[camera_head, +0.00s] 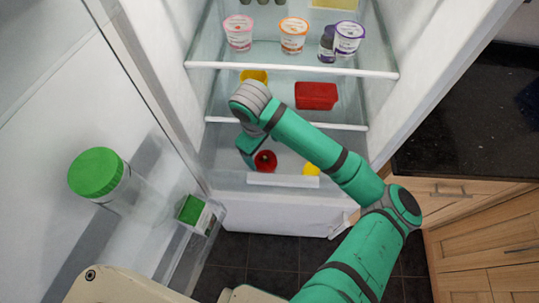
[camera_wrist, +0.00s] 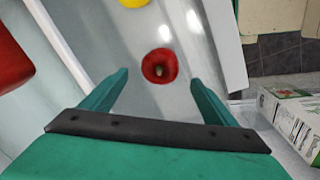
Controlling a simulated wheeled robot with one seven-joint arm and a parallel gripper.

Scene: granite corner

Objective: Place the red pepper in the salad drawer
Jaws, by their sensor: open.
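The red pepper (camera_head: 265,161) is a round red thing with a dark centre in the bottom salad drawer (camera_head: 284,180) of the open fridge. In the wrist view the red pepper (camera_wrist: 160,66) lies on the pale drawer floor (camera_wrist: 182,100), between and slightly beyond my fingertips. My gripper (camera_head: 247,154) reaches down into the drawer beside the pepper, partly hidden by my wrist. In the wrist view my gripper (camera_wrist: 160,78) is open, with a gap on both sides of the pepper and no finger visibly touching it.
A yellow item (camera_head: 311,169) lies in the drawer to the right. A red container (camera_head: 316,95) and a yellow item (camera_head: 254,76) are on the shelf above. Yogurt cups (camera_head: 292,36) stand higher. The open door holds a green-lidded jar (camera_head: 96,172) and a carton (camera_head: 195,212).

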